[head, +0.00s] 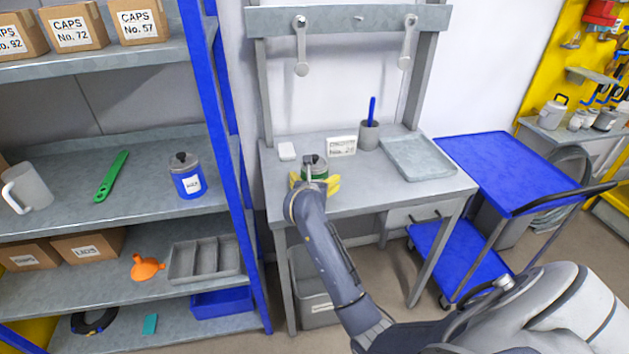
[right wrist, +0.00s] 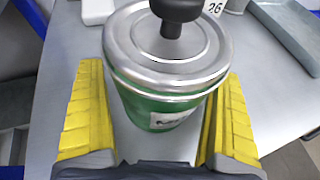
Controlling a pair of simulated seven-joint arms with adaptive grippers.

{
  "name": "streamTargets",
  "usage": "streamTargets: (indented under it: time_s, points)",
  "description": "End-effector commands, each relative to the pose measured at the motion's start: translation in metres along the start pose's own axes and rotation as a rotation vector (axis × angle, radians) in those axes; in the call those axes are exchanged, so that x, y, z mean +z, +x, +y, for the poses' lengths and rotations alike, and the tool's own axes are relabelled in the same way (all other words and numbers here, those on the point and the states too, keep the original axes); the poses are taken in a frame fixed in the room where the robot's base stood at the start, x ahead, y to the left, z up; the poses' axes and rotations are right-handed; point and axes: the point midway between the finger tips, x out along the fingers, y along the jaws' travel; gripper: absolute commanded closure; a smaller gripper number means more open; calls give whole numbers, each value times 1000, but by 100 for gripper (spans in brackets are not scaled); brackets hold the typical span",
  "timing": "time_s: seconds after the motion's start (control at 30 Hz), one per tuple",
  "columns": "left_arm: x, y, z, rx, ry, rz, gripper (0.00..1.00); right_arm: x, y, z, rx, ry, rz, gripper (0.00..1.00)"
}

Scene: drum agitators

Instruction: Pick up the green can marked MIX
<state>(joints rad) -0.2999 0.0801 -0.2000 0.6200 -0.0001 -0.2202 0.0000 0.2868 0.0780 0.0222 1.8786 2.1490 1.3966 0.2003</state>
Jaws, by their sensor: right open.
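The green can (head: 314,171) stands upright on the grey workbench, near its front left part. In the right wrist view the green can (right wrist: 165,105) has a silver lid, a black knob and a white label that is partly cut off from reading. My right gripper (head: 315,183) is at the can, with its yellow fingers on either side. In the right wrist view the right gripper (right wrist: 160,125) is open around the can, with a gap visible at the left finger. My left gripper is not in view.
On the bench (head: 357,198) are a white card (head: 341,146), a grey cup with a blue stick (head: 369,134) and a grey tray (head: 418,157). A blue can (head: 187,180) stands on the left shelf. A blue cart (head: 520,170) stands to the right.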

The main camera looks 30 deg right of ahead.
Motion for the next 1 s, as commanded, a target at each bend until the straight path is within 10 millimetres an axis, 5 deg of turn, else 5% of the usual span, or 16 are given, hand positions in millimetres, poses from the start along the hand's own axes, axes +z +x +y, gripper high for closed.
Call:
streamTargets:
  time_s: [0.27,0.87,1.0]
  points:
    - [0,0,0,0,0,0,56,0,1,0,0,0,0,2]
    - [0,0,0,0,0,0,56,0,1,0,0,-1,-1,72]
    - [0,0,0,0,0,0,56,2,0,0,0,-1,-4,75]
